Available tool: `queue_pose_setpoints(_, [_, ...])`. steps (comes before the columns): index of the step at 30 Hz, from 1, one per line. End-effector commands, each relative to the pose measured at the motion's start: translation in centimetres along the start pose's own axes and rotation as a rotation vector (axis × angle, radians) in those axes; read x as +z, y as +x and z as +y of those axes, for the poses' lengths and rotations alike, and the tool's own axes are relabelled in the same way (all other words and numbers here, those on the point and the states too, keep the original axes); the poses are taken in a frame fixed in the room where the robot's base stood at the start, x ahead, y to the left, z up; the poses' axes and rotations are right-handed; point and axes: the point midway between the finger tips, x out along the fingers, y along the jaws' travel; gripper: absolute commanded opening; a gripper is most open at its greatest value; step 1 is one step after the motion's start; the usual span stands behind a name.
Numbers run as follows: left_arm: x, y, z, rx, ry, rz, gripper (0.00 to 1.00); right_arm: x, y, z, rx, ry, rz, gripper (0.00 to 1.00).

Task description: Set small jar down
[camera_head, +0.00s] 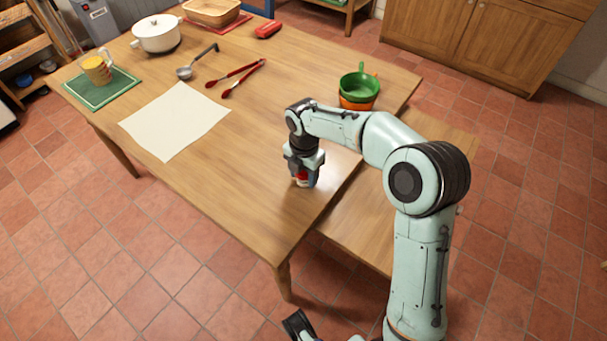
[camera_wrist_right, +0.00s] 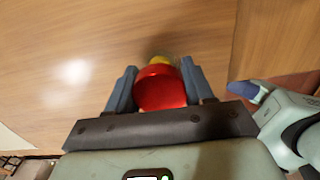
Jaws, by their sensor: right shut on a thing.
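The small jar (camera_wrist_right: 163,90) has a red top and a bit of yellow beyond it. It sits between the two fingers of my right gripper (camera_wrist_right: 162,88) in the right wrist view. In the head view my right gripper (camera_head: 302,172) is shut on the jar (camera_head: 302,178), low over the front edge area of the wooden table (camera_head: 255,185). The jar is mostly hidden by the fingers there. I cannot tell whether its base touches the table.
A white sheet (camera_head: 175,120), red tongs (camera_head: 236,77), a ladle (camera_head: 197,62), a white pot (camera_head: 157,34) and a mug (camera_head: 97,70) on a green mat (camera_head: 103,92) lie farther back. Green and orange bowls (camera_head: 359,90) stand right. Table around my right gripper is clear.

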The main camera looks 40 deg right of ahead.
Motion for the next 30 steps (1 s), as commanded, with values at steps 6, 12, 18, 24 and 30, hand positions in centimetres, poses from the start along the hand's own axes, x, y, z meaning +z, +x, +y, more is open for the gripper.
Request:
queue_pose_setpoints(6, [0.0,0.0,0.0,0.000,0.000,0.001,0.48,0.0,0.1,0.0,0.002,0.000,-0.001,0.15])
queue_pose_setpoints(12, [0.0,0.1,0.0,0.000,0.000,0.001,0.48,0.0,0.5,0.0,0.001,0.000,0.000,0.15])
queue_pose_setpoints(18, [0.0,0.0,0.0,0.000,0.000,0.001,0.48,0.0,0.4,0.0,0.001,0.000,0.000,0.77])
queue_pose_setpoints(24, [0.0,0.0,0.0,0.000,0.000,0.001,0.48,0.0,0.2,0.0,0.001,0.000,-0.001,0.77])
queue_pose_setpoints(30, [0.2,-0.6,0.1,-0.001,0.000,-0.006,0.48,0.0,-2.3,0.1,0.005,-0.001,-0.003,0.77])
